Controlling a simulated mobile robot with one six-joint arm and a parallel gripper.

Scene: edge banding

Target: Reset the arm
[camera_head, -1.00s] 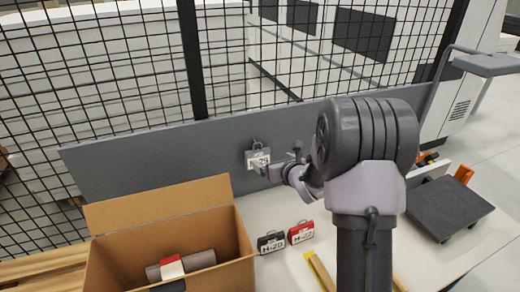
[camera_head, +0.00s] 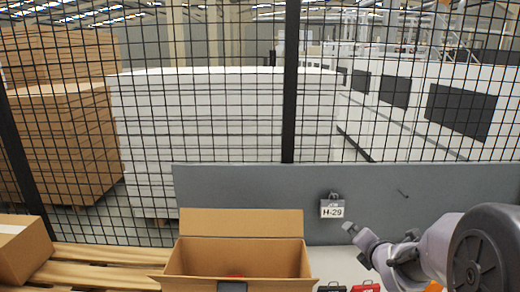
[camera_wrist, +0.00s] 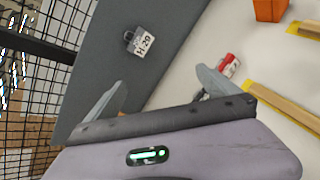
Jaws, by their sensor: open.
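My gripper (camera_head: 354,246) is at the lower right of the head view, its arm reaching in from the right edge. In the wrist view my gripper (camera_wrist: 160,78) has its two fingers spread wide with nothing between them. A grey padlock-shaped tag marked H-29 (camera_head: 332,209) hangs on the grey panel, above and left of the gripper and apart from it. The tag also shows in the wrist view (camera_wrist: 141,42), beyond the fingers.
An open cardboard box (camera_head: 240,257) stands left of the gripper. A black tag (camera_head: 331,288) and a red tag (camera_head: 366,287) lie on the table below it. The grey panel (camera_head: 250,190) and wire fence stand behind. An orange block (camera_wrist: 268,9) is on the table.

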